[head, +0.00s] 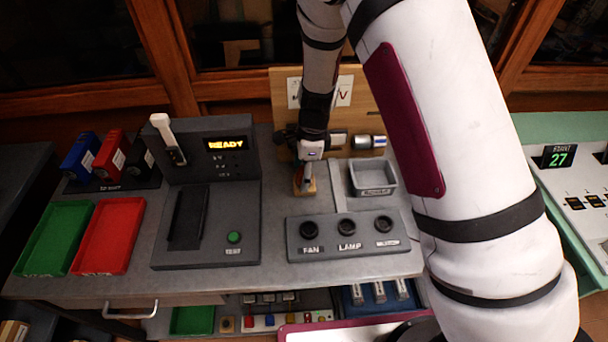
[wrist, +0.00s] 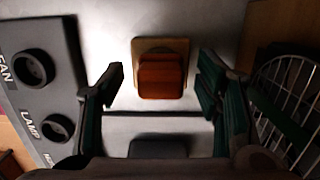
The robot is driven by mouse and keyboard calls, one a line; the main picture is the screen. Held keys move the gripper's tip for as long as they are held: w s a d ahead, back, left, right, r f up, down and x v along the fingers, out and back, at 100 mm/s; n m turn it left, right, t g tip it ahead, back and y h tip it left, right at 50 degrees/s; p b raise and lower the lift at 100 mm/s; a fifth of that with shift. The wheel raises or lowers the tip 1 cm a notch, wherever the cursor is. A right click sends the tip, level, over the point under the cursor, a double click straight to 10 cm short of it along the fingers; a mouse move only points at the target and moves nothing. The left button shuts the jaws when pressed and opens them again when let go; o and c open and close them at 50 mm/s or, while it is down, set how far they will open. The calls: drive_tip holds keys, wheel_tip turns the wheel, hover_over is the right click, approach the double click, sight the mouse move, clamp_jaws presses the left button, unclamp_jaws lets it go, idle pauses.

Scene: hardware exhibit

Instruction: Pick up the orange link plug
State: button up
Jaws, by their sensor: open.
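The orange link plug (wrist: 161,76) stands on a small tan square base on the grey bench top. In the wrist view it lies between and just beyond my two fingertips, with a gap on both sides. My gripper (wrist: 160,82) is open and empty. In the head view my gripper (head: 307,165) points down over the tan base (head: 306,188), and the plug is mostly hidden behind the fingers there.
A grey tray (head: 373,178) stands close to the right of my gripper. A panel with FAN and LAMP knobs (head: 348,237) lies in front. A test unit with a READY display (head: 226,144) is at left, beside red (head: 110,236) and green trays (head: 52,238).

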sight(302, 170)
drive_tip(key=c, duration=1.2)
drive_tip(key=shift+c, duration=0.2)
drive_tip(key=shift+r, duration=0.1)
drive_tip(key=shift+r, duration=0.5)
wheel_tip(302, 170, up, 2)
drive_tip(key=shift+r, duration=0.1)
drive_tip(key=shift+s+r, duration=0.2)
drive_tip(key=shift+s, duration=0.4)
drive_tip(key=s, duration=0.5)
drive_tip(key=s+r, duration=0.1)
drive_tip(key=s, duration=0.4)
drive_tip(key=s+d, duration=0.1)
drive_tip(key=s, duration=0.3)
drive_tip(key=shift+s+r, duration=0.15)
drive_tip(key=shift+s, duration=0.25)
